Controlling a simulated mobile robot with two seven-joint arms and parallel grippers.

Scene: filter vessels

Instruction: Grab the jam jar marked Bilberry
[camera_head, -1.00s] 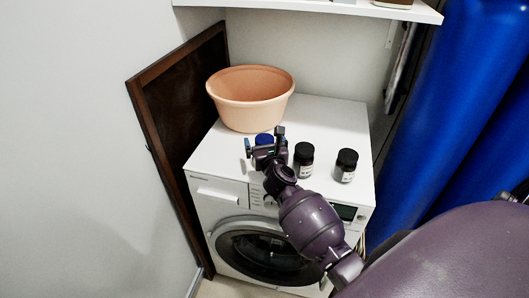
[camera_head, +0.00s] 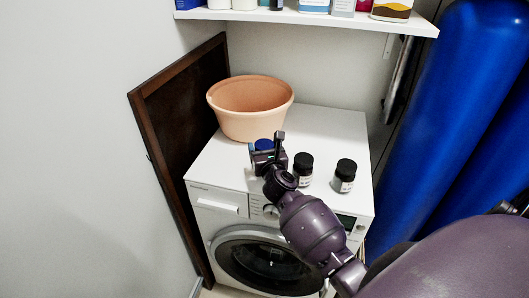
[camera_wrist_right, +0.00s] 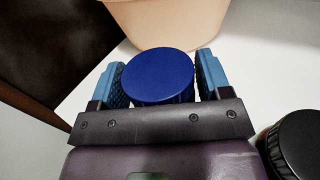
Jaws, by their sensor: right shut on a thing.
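A jar with a blue lid (camera_head: 263,144) stands at the front left of the washing machine top, mostly hidden behind my right gripper (camera_head: 266,146). In the right wrist view the blue lid (camera_wrist_right: 158,76) sits between the two blue-padded fingers of my right gripper (camera_wrist_right: 160,85), which is shut on this jar. Its label is hidden, so I cannot read whether it says Bilberry. Two black-lidded jars stand to the right, a middle one (camera_head: 303,168) and a right one (camera_head: 344,176); their labels are too small to read. My left gripper is not in view.
A peach-coloured tub (camera_head: 250,108) stands behind the jars on the white washing machine (camera_head: 335,125). A dark framed board (camera_head: 180,130) leans at the left. A shelf (camera_head: 310,19) with bottles hangs above. Large blue cylinders (camera_head: 440,130) stand at the right.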

